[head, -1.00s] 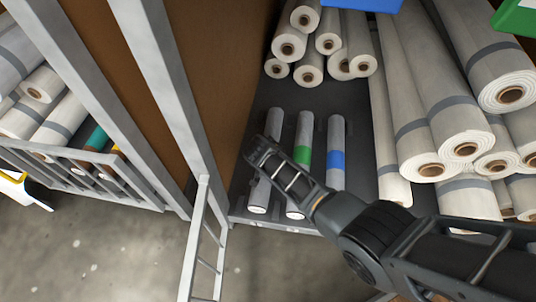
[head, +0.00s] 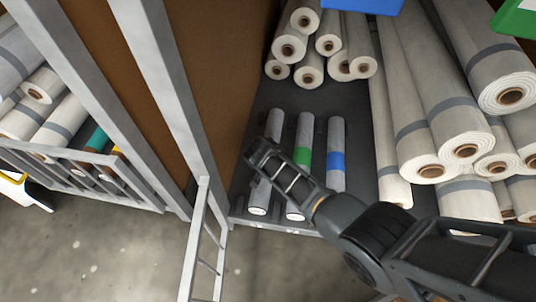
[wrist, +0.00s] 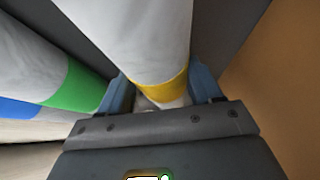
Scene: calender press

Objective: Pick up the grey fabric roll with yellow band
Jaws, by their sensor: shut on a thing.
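The grey fabric roll with yellow band (head: 261,192) lies leftmost of three small rolls on the dark shelf. In the head view my gripper (head: 258,154) covers its middle, so the band is hidden there. In the wrist view the yellow band (wrist: 165,94) shows clearly, with the blue-grey fingers of my gripper (wrist: 160,84) on either side of the roll. The gripper is shut on the roll close to the band. I cannot see any gap between the roll and the shelf.
A roll with a green band (head: 304,134) and one with a blue band (head: 337,138) lie to the right. Large white rolls (head: 430,110) are stacked further right, smaller ones (head: 310,70) behind. A metal upright (head: 178,95) and a ladder (head: 205,235) stand at the left.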

